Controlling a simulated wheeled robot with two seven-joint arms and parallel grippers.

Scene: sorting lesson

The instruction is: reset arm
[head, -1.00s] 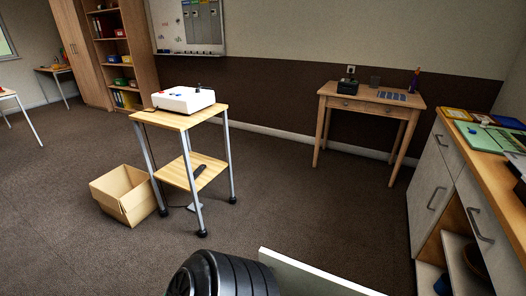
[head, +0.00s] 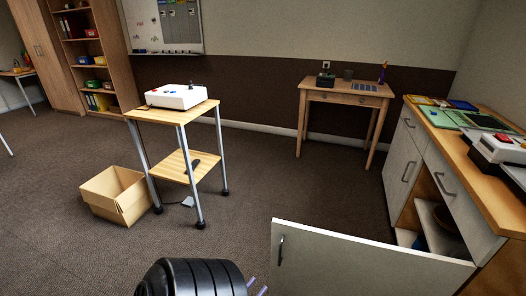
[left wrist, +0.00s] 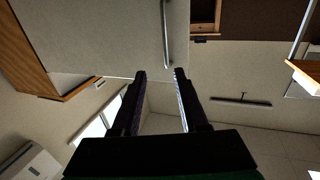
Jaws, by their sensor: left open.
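My left gripper (head: 257,287) shows at the bottom edge of the head view, with my black arm link to its left. Only its fingertips show there, close to the open white cabinet door (head: 360,258). In the left wrist view the two dark fingers (left wrist: 160,73) stand apart with nothing between them. A pale panel with a metal bar handle (left wrist: 166,35) lies beyond the fingertips; whether they touch it I cannot tell. My right gripper is in neither view.
The cabinet with a wooden top (head: 470,150) stands at the right, its door swung out. A wheeled cart (head: 150,117) carries a white box (head: 183,97). A cardboard box (head: 100,196) lies beside it. A desk (head: 345,97) stands at the back wall.

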